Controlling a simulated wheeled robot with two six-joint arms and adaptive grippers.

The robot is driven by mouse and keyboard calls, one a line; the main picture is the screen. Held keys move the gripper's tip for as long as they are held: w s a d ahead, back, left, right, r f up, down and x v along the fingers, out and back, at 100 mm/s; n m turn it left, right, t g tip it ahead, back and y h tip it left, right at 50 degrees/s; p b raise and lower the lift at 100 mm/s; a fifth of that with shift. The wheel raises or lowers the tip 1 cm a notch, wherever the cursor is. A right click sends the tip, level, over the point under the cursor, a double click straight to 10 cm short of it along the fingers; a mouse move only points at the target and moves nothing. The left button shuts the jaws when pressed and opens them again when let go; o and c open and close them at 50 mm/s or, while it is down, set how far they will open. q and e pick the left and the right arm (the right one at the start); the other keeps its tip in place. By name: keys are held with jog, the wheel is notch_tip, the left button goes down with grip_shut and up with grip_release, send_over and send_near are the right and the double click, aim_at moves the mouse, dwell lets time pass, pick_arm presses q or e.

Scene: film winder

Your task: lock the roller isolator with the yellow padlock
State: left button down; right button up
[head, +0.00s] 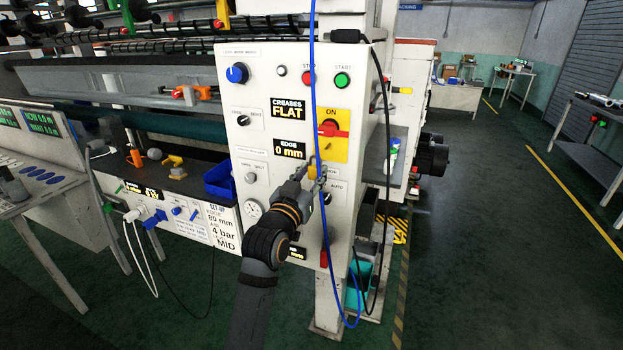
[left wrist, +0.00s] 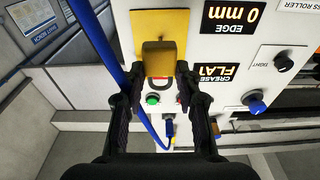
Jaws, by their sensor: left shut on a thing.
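The yellow padlock (head: 312,168) is held at the tips of my left gripper (head: 310,177), just in front of the white control panel. In the left wrist view the padlock (left wrist: 159,58) is between the fingers of my left gripper (left wrist: 158,88), its dark shackle pointing towards the isolator's red handle. The roller isolator is a yellow plate (head: 331,148) marked ON with a red handle (head: 333,129) lying across it. The padlock is low and left of the handle in the head view. I cannot tell whether the shackle touches the isolator. My right gripper is out of view.
A blue cable (head: 314,100) hangs down the panel close beside my left gripper. The panel carries a green START button (head: 342,80), a red stop button and a blue knob (head: 237,73). A shelf with a blue bin (head: 220,180) is at the left. Open floor lies at the right.

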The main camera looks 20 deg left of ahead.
pick_arm(q)
jog(key=shift+p, duration=0.35)
jog(key=shift+w+d+f+p, duration=0.1)
jog(key=shift+w+p, duration=0.25)
jog(key=shift+w, duration=2.45)
jog(key=shift+p, duration=0.3)
jog(key=shift+p, duration=0.3)
